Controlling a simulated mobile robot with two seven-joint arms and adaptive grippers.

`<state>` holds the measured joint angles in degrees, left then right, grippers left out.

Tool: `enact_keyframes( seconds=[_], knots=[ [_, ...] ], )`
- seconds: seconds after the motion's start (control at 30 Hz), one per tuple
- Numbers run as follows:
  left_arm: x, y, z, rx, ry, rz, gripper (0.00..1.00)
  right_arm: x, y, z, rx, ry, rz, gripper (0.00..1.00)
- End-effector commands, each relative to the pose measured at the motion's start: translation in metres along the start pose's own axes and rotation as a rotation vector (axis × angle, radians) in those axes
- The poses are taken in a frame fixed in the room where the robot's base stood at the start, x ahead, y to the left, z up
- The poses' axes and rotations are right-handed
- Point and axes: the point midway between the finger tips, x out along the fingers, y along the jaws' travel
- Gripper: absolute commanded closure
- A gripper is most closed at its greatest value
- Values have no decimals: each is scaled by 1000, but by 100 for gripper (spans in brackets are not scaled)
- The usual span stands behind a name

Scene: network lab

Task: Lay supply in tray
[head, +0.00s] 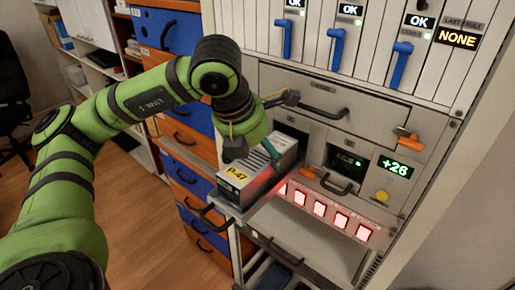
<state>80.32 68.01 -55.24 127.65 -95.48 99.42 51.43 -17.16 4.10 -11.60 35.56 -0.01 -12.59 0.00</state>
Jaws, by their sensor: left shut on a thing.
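The supply (258,172) is a grey metal box with a yellow P-47 label and a teal handle (271,149). It is in front of the dark bay in the rack. My left gripper (254,146) reaches down from above and is shut on the supply near its top; its fingers are partly hidden by my arm. The tray (240,211) is a pulled-out grey shelf with a dark front handle, directly under the supply. I cannot tell whether the supply's underside touches it. My right gripper is not in view.
The rack has blue levers (337,48) above, an orange-handled lever (408,139), a green +26 display (395,167) and lit red buttons (320,207) right of the tray. Blue and orange drawers (183,122) stand left. The wooden floor (150,225) is clear.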

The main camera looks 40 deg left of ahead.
Motion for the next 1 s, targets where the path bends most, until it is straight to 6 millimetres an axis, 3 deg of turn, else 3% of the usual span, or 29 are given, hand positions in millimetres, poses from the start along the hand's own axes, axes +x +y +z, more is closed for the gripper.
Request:
enact_keyframes(
  seconds=[0.03,0.17,0.97,1.0],
  knots=[
    [-4,0,4,-3,-7,-1,77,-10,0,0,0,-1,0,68],
    [3,0,4,-3,-9,-1,77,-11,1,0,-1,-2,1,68],
    [16,0,-2,-3,-4,-1,77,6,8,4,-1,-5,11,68],
    [17,0,-3,-1,4,0,2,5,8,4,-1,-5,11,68]
  ],
)
